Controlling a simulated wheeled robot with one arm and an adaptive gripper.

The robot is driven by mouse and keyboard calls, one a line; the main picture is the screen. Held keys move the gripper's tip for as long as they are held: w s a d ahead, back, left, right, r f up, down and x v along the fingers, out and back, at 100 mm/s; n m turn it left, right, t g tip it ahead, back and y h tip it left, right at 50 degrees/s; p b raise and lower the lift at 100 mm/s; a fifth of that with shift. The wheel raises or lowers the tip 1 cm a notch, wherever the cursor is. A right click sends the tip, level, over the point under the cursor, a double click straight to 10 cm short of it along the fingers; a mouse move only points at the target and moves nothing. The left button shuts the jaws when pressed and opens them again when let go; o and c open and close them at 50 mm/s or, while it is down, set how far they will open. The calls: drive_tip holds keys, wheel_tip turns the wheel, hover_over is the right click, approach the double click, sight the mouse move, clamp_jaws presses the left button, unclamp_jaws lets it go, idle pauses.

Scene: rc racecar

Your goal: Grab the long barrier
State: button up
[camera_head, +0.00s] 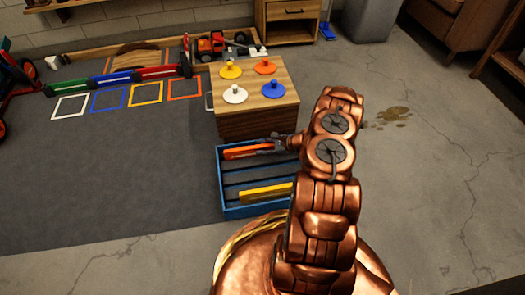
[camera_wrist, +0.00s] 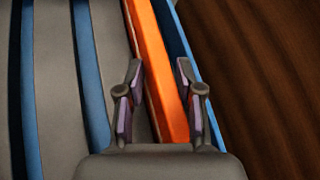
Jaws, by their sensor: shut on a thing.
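An orange long barrier (camera_head: 247,152) lies in the far slot of a blue slotted tray (camera_head: 223,184). In the wrist view the orange barrier (camera_wrist: 153,55) runs lengthwise between my two fingers. My gripper (camera_head: 279,143) is shut on the orange barrier, one finger on each side; in the wrist view my gripper (camera_wrist: 158,95) covers part of its near end. A yellow long barrier (camera_head: 264,193) lies in the near slot of the tray. My arm hides the tray's right part and the right end of the barriers.
A wooden box (camera_head: 253,122) with several coloured knobbed discs stands just behind the tray. Blue, green and red barriers (camera_head: 118,77) stand at the back left, behind coloured square outlines (camera_head: 108,98) on the grey mat.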

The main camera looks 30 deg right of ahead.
clamp_jaws()
drive_tip(key=shift+w+r, duration=0.1)
